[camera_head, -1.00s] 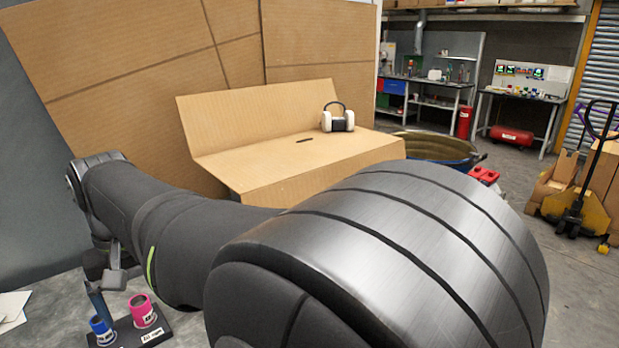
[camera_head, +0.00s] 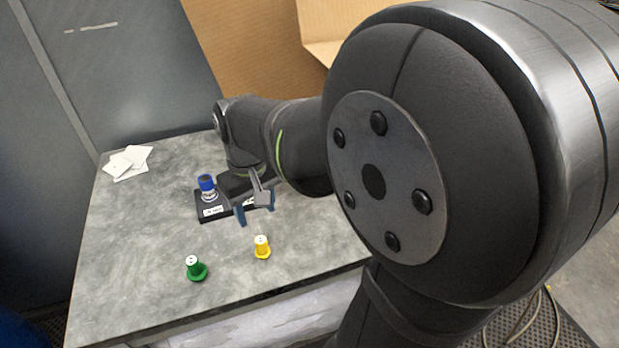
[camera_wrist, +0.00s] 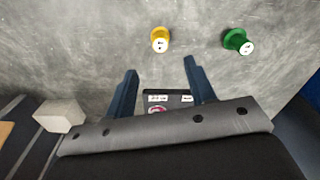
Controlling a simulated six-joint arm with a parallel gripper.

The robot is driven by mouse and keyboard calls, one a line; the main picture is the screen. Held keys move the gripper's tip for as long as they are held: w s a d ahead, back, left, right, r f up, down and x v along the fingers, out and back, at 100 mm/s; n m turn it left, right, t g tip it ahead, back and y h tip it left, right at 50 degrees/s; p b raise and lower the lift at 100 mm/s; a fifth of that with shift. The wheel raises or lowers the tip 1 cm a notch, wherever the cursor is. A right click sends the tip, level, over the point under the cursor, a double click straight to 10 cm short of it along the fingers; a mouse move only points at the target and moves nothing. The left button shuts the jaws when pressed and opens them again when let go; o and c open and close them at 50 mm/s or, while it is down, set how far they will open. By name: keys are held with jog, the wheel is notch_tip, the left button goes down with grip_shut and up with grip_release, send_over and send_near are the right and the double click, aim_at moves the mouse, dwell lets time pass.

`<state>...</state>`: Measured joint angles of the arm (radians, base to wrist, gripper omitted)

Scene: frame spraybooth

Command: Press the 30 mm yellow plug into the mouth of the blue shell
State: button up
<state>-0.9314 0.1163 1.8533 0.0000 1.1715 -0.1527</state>
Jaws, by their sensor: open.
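In the wrist view the base (camera_wrist: 172,92) shows between the fingers, and the blue shell is not visible. My gripper (camera_head: 256,208) is open and empty, just right of the blue shell and beyond the yellow plug. Its fingers flank the base in the wrist view (camera_wrist: 160,68).
White papers (camera_head: 128,161) lie at the back left. The table's front left is clear.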

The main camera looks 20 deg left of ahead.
aim_at(261, 240)
notch_tip(261, 240, down, 9)
jog(key=shift+w+a+f, duration=0.15)
jog(key=shift+f, duration=1.2)
jog(key=shift+w+a+f, duration=0.1)
jog(key=shift+f, duration=1.2)
jog(key=shift+c, duration=0.4)
jog(key=c, duration=0.8)
